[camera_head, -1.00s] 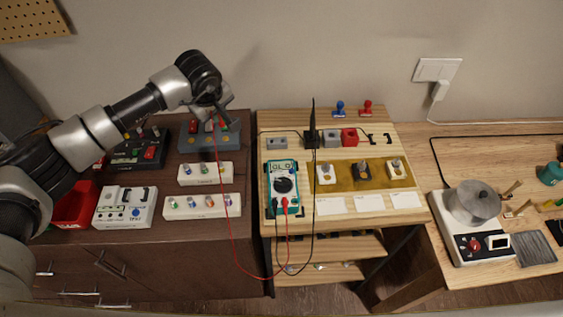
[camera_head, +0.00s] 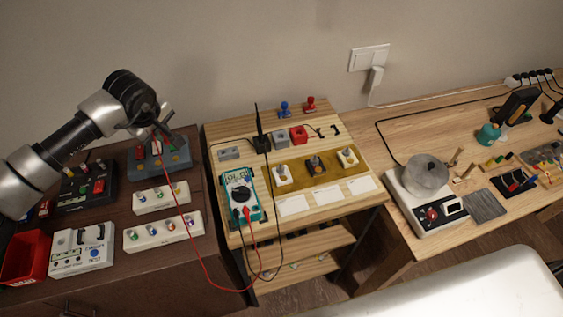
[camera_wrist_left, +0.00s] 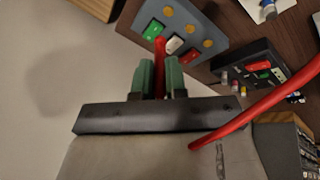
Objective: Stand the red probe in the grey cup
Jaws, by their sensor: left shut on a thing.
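My left gripper (camera_head: 155,134) is shut on the red probe, over the grey-blue button box at the back of the dark cabinet. In the left wrist view the red probe (camera_wrist_left: 159,52) sits between the green fingertips (camera_wrist_left: 159,78). Its red cable (camera_head: 193,253) hangs in a loop to the teal multimeter (camera_head: 240,193). The grey cup (camera_head: 281,138) stands on the wooden stand to the right, between a black holder with an upright black probe (camera_head: 259,122) and a red cup (camera_head: 299,134). My left gripper is well left of the grey cup. My right gripper is out of view.
The grey-blue button box (camera_head: 172,160) is close below my left gripper. White knob strips (camera_head: 163,233) and a red bin (camera_head: 25,257) are on the dark cabinet. A low grey block (camera_head: 229,154) lies left of the black probe. A workbench with a pot (camera_head: 424,171) is at right.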

